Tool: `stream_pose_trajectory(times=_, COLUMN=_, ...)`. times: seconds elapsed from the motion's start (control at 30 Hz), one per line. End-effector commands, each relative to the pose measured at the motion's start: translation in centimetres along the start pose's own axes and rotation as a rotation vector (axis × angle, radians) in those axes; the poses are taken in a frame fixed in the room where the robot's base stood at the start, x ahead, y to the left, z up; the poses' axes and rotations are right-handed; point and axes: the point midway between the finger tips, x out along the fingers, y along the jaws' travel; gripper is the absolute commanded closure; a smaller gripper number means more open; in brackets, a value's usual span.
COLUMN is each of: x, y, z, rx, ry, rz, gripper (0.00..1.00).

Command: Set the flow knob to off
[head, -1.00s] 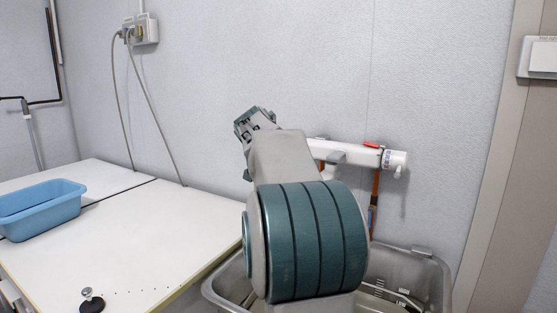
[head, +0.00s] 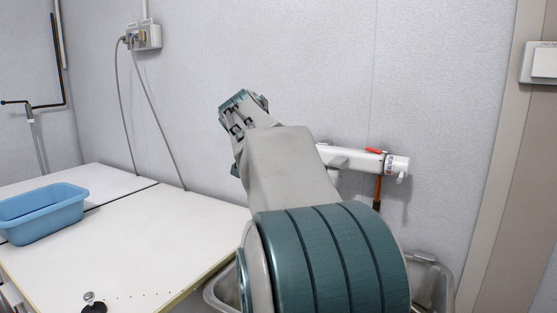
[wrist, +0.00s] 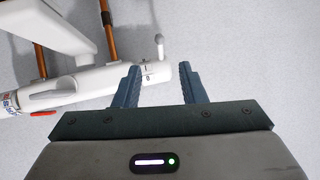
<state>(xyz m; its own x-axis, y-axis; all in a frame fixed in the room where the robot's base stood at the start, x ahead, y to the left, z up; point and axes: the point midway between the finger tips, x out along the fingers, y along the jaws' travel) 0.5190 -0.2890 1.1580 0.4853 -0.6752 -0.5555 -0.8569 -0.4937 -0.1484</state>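The white mixer bar (head: 345,157) is on the wall over the basin. Its left end is hidden behind my arm in the head view. The wrist view, which looks upside down, shows that end: a white knob (wrist: 142,74) with small dark marks and a short rounded stub (wrist: 160,46) beside it. I take this knob for the flow knob, but its setting is not clear. The gripper (head: 238,108) also shows in the head view.
A grey basin (head: 427,275) is below the bar, largely covered by my arm. A white table (head: 130,235) with a blue tub (head: 40,212) stands at left. Copper pipes (wrist: 108,30) and a white spout (wrist: 55,27) lie close to the bar. Bare wall surrounds it.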

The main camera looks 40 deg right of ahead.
Motion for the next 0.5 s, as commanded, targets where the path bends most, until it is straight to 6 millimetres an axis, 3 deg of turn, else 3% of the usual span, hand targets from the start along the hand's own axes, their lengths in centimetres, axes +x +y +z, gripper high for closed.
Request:
stream_pose_trajectory(times=0.2, x=-4.0, y=-0.1, z=-0.1, rx=0.000, ry=0.002, rz=-0.002, gripper=0.63)
stream_pose_trajectory(times=0.5, x=-5.5, y=0.0, z=0.0, rx=-0.001, ry=0.000, rz=0.000, gripper=0.63)
